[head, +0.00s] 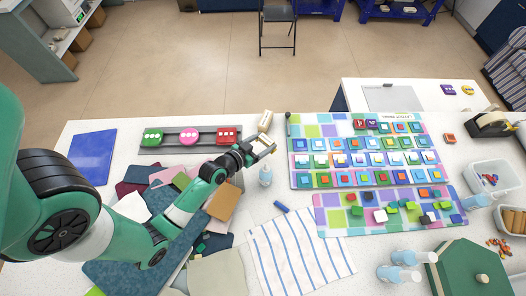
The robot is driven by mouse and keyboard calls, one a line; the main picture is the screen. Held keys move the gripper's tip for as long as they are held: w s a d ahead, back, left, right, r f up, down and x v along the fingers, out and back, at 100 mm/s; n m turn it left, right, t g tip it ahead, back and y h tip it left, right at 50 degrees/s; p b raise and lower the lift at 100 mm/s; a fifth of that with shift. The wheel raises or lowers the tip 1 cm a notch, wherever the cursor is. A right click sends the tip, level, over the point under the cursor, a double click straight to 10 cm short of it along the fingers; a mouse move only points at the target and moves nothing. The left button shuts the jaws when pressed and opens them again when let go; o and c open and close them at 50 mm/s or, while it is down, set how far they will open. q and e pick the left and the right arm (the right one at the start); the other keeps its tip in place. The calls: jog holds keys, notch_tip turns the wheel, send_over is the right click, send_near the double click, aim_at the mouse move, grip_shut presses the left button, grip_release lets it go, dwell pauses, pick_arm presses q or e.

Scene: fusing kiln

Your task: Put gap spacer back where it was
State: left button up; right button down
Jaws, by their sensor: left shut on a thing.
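My left gripper (264,147) is over the table, to the right of the grey rail. It is shut on a small pale piece that I take for the gap spacer; the fingers hide most of it. A tan block (265,121) shows just beyond the fingers; I cannot tell whether it touches them. The grey rail (172,151) carries a green piece (153,137), a pink round piece (189,136) and a red piece (227,135), each with white dots. My right gripper is not in view.
A clear bottle (265,176) stands close below the gripper. Coloured sheets (222,202) lie under my left arm. A patterned board (302,131) with rows of tiles fills the right side.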

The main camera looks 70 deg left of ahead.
pick_arm(q)
notch_tip(320, 180, down, 5)
jog(key=shift+f+b, duration=0.2)
jog(key=shift+b, duration=0.85)
jog(key=shift+r, duration=0.15)
jog(key=shift+f, duration=0.25)
jog(key=o, duration=1.4)
jog(key=shift+r, duration=0.2)
